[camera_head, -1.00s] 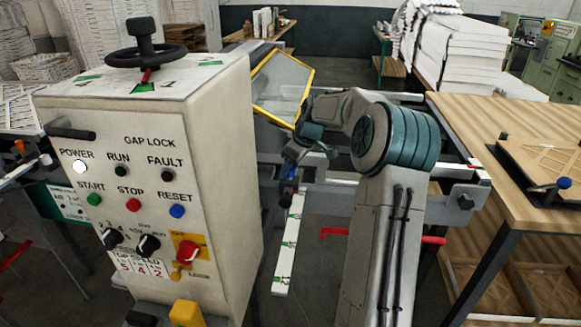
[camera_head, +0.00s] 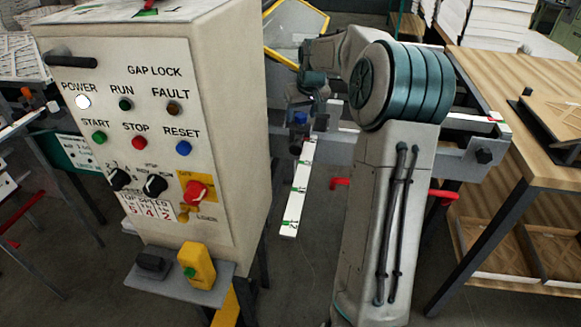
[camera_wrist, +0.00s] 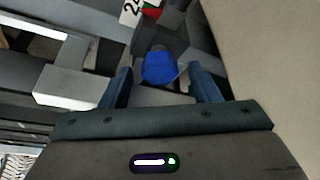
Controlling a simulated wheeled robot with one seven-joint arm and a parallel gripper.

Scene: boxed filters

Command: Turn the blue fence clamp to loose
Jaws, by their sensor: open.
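The blue fence clamp (camera_head: 299,118) is a small blue knob at the upper end of the white scale strip (camera_head: 299,188), to the right of the control cabinet. In the wrist view the clamp (camera_wrist: 159,67) shows as a rounded blue head between my two fingers, slightly beyond their tips. My gripper (camera_wrist: 163,82) is open, with a visible gap between each finger and the clamp. In the head view my gripper (camera_head: 306,100) is small and dark, just above the clamp. Which way the clamp is turned cannot be told.
The control cabinet (camera_head: 225,145) stands close on the left of my arm, and its pale side fills the right of the wrist view (camera_wrist: 270,50). Grey machine rails (camera_head: 460,150) run behind my arm. A wooden table (camera_head: 540,100) stands at the right.

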